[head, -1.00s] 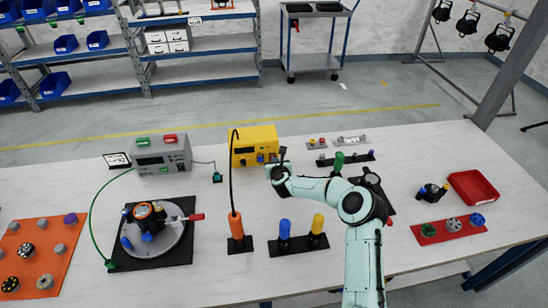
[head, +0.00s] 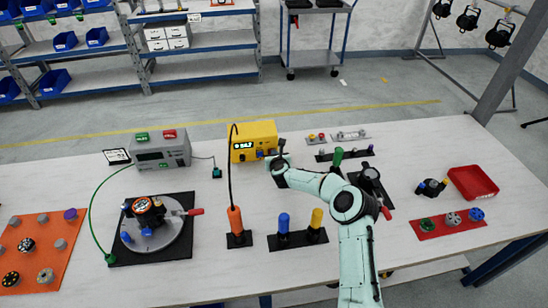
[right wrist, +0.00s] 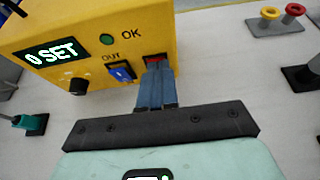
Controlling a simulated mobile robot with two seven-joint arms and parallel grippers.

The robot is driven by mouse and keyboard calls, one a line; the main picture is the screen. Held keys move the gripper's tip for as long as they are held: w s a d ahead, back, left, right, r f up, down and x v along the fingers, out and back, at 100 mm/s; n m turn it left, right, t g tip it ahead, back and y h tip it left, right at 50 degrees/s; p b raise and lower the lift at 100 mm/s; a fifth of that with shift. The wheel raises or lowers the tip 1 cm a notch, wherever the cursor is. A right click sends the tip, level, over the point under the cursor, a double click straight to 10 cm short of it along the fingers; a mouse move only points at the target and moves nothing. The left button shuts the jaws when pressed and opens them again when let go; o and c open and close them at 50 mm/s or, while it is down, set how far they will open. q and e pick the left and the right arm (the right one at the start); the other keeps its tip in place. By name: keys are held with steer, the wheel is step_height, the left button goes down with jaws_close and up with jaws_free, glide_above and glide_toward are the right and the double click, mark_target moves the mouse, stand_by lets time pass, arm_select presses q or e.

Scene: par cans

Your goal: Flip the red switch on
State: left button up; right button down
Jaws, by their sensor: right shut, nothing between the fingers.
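The yellow box (head: 253,143) stands at the back of the white table, and its display is lit. In the right wrist view the yellow box (right wrist: 90,25) shows the display (right wrist: 52,54) reading what looks like "0 SET". A green light (right wrist: 106,39) sits beside "OK". The red switch (right wrist: 154,58) is at the lower right of the panel, partly hidden by my fingertips. My right gripper (head: 280,158) is shut and empty. Its fingertips (right wrist: 155,68) are at the red switch and seem to touch it. My left gripper is not in view.
A blue switch (right wrist: 122,72) marked "OUT" and a black knob (right wrist: 78,86) are left of the red switch. A grey box (head: 160,152) stands further left. An orange-handled tool (head: 235,220) stands in front. Small button blocks (head: 317,139) lie to the right.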

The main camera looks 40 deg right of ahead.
steer(key=shift+w, duration=0.35)
steer(key=shift+r, duration=0.25)
steer(key=shift+s+r, duration=0.1)
steer(key=shift+r, duration=0.45)
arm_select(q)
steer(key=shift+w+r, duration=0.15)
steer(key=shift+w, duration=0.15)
arm_select(e)
steer(key=shift+r, duration=0.1)
